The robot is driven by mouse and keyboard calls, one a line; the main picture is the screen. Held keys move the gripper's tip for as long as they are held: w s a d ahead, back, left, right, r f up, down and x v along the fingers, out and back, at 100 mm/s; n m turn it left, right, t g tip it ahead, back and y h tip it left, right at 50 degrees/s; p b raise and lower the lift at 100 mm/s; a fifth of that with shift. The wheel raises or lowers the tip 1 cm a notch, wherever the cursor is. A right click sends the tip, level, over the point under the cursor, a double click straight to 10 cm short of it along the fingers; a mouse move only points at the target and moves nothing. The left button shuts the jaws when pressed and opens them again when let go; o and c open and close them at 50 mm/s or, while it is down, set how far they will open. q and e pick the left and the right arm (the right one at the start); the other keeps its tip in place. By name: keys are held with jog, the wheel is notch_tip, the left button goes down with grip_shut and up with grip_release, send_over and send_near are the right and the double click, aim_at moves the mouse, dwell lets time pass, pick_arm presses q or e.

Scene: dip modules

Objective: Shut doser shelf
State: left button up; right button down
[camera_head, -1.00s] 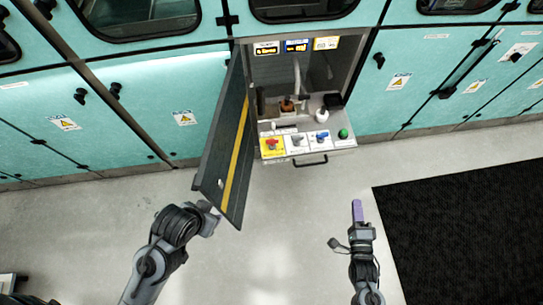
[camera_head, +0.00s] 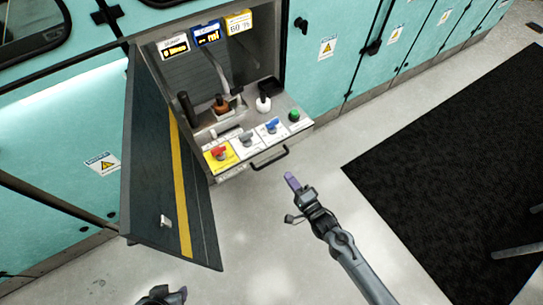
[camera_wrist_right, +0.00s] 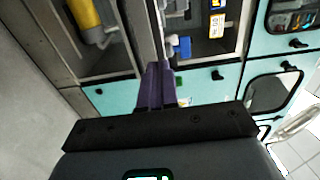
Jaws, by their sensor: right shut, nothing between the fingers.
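The doser shelf (camera_head: 237,160) sticks out from the open bay in the teal cabinet. Its front panel carries red, grey, blue and green controls, with a dark bar handle (camera_head: 270,156) below. My right gripper (camera_head: 292,182) is shut and empty, its purple fingers pointing toward the shelf, just in front and to the right of the handle. Whether it touches the handle cannot be told. In the right wrist view the purple fingers (camera_wrist_right: 155,86) are together, with a blue knob (camera_wrist_right: 182,46) beyond them.
A dark door with a yellow stripe (camera_head: 165,180) stands open left of the shelf. A bottle (camera_head: 263,102) and a brown-topped vessel (camera_head: 221,105) stand in the bay. A black mat (camera_head: 450,170) lies on the right. Grey floor in front is free.

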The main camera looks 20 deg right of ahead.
jog(key=b, duration=0.3)
send_near(268, 148)
jog(key=x, duration=0.4)
jog(key=shift+w+a, duration=0.25)
jog(key=shift+w, duration=0.15)
jog(key=shift+x, duration=0.9)
jog(key=shift+w, duration=0.1)
jog(key=shift+b, duration=0.3)
